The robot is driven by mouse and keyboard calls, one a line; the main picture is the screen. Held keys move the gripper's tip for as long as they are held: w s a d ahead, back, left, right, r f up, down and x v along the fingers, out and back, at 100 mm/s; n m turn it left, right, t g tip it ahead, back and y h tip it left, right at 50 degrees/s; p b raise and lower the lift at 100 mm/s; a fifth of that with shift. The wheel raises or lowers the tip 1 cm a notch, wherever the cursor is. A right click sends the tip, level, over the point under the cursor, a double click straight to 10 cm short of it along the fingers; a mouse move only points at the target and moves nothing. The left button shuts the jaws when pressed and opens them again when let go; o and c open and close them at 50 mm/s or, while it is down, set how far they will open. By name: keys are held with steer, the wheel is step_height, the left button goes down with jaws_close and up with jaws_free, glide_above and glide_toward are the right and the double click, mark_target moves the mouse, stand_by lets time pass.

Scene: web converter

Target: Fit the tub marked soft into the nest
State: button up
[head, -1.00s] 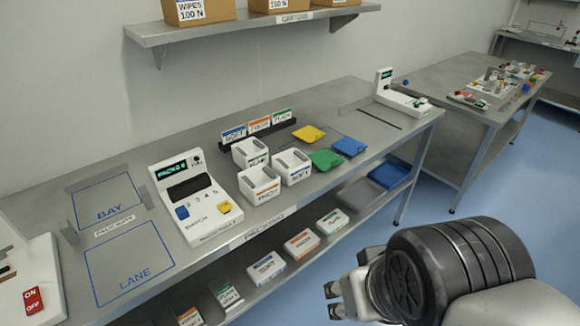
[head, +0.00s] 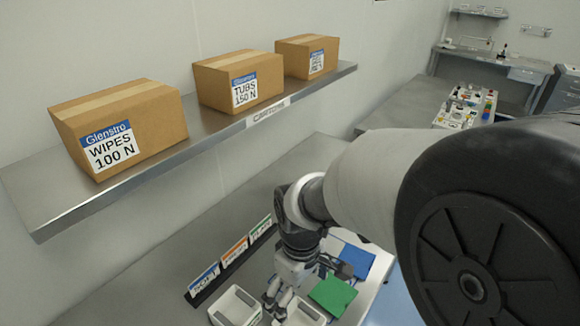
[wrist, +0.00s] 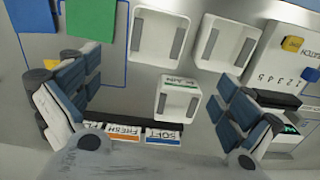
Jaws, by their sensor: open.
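Several open white tubs stand on the steel bench. The tub whose front label seemed to read SOFT in the earlier head frame appears at the bottom of the head view (head: 304,312) and at the upper middle of the wrist view (wrist: 158,36); its label is hidden now. Another tub (head: 237,305) stands behind it, also in the wrist view (wrist: 180,100), and a third tub (wrist: 228,42) stands beside it. My gripper (head: 277,302) is open and empty above the tubs; in the wrist view its fingers (wrist: 155,95) spread either side of the rear tub. I cannot make out the nest.
A card rack (head: 232,257) stands behind the tubs. Green (head: 332,294) and blue (head: 356,261) flat pieces lie to the right. A shelf (head: 60,208) with cartons (head: 125,130) hangs above the bench.

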steer(key=b, duration=0.4)
glide_toward(300, 313)
steer(key=s, duration=0.2)
steer(key=s+a, duration=0.1)
steer(key=s, duration=0.2)
steer(key=shift+s, duration=0.35)
steer(key=shift+w+d+f+b, duration=0.1)
steer(key=shift+f+b, duration=0.45)
steer(key=shift+f, duration=1.05)
steer(key=shift+w+d+f+b, duration=0.1)
steer(key=shift+f+b, duration=0.4)
steer(key=shift+f, duration=1.1)
steer(key=shift+r, duration=0.1)
steer(key=shift+c, duration=0.5)
steer(key=c, duration=0.9)
